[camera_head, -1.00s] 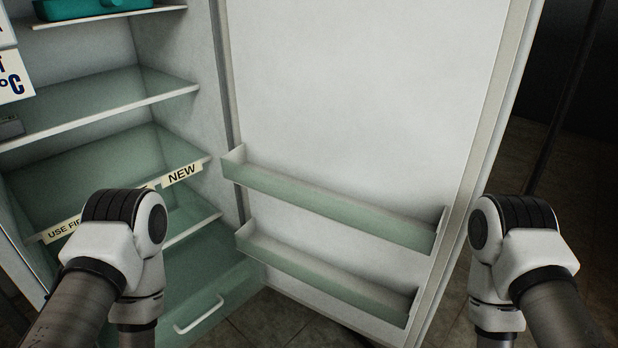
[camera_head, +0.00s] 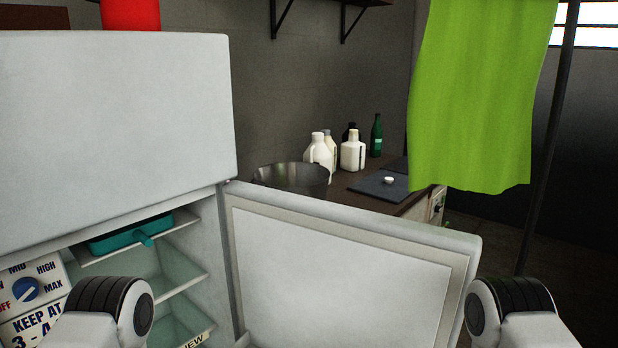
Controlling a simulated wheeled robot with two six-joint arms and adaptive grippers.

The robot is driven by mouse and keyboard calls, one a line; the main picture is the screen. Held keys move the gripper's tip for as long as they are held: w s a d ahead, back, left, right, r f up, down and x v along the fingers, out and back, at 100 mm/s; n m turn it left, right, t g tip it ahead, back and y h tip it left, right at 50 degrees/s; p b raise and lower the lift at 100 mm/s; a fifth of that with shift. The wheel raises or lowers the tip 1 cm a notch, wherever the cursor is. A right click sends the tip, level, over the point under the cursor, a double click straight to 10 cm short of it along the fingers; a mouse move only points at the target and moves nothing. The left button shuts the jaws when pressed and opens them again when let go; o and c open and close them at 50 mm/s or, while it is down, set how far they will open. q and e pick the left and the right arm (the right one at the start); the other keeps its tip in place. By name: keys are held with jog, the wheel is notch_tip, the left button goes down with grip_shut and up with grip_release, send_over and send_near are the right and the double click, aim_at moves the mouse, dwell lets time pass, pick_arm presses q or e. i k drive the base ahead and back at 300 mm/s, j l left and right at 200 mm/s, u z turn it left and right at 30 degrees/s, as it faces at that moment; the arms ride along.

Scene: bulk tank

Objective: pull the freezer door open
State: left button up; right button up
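The freezer door (camera_head: 115,135) is the plain white upper panel at the left of the head view. It looks shut, and no handle shows on it. Below it the fridge compartment is open, and its lower door (camera_head: 340,280) is swung out to the right. Parts of my two arms show at the lower left and lower right, below the level of the freezer door and apart from it. Both grippers are out of the picture.
The open lower door reaches toward my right arm. Behind it a counter holds a metal pot (camera_head: 290,178), white jugs (camera_head: 352,150) and a green bottle (camera_head: 377,135). A green cloth (camera_head: 485,95) hangs at the right. A red object (camera_head: 131,14) stands on top of the fridge.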

aim_at(97, 126)
jog(key=u, duration=1)
